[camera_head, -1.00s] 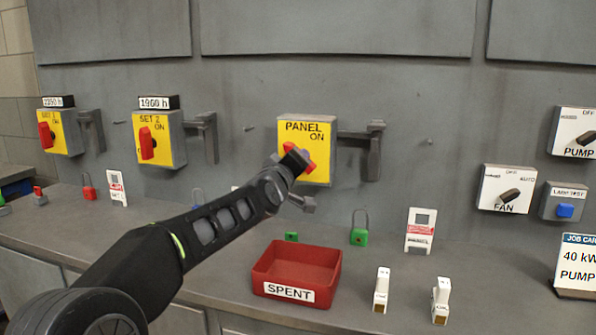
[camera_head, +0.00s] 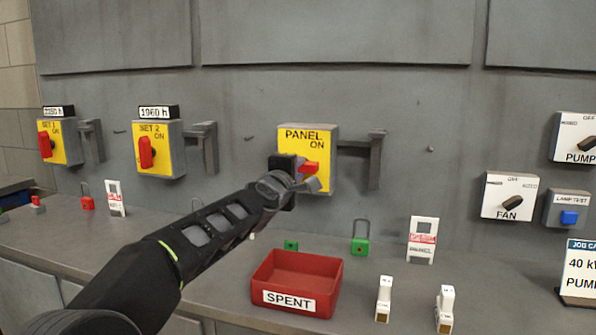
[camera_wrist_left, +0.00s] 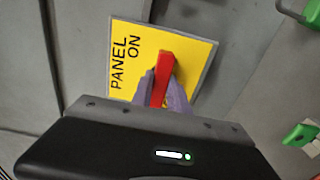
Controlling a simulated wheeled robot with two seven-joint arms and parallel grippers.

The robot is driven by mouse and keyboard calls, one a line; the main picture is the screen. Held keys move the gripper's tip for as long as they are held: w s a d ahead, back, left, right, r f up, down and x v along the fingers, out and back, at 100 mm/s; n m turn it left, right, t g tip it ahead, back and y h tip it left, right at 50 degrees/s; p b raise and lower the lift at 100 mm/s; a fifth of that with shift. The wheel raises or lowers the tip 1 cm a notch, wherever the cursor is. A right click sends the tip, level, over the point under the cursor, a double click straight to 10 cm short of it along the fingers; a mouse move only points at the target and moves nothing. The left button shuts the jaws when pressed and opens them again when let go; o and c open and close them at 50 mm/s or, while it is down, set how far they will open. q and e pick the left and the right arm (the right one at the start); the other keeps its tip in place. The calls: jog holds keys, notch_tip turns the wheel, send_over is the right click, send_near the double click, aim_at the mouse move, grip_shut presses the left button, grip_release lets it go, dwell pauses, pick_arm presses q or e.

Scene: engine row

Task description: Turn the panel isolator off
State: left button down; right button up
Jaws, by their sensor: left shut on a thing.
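The panel isolator is a yellow box (camera_head: 325,183) marked PANEL ON on the grey wall, in the middle of the head view. Its red handle (camera_head: 311,167) lies roughly level, crosswise to the upright handles on the other isolators. My left gripper (camera_head: 299,170) is shut on this handle, hiding part of it in the head view. In the left wrist view the red handle (camera_wrist_left: 162,80) sits between the fingers, in front of the yellow plate (camera_wrist_left: 195,60), and runs about along the lettering. My right gripper is not in view.
SET 1 (camera_head: 62,150) and SET 2 (camera_head: 162,158) isolators are at left, handles upright. A grey bracket (camera_head: 374,160) juts out right of the panel box. On the bench below are a red SPENT tray (camera_head: 328,302), a green padlock (camera_head: 360,244) and a tag (camera_head: 422,240).

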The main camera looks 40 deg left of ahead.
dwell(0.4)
pick_arm(q)
jog(key=c, duration=1.3)
grip_release()
jog(key=shift+v, duration=3.9)
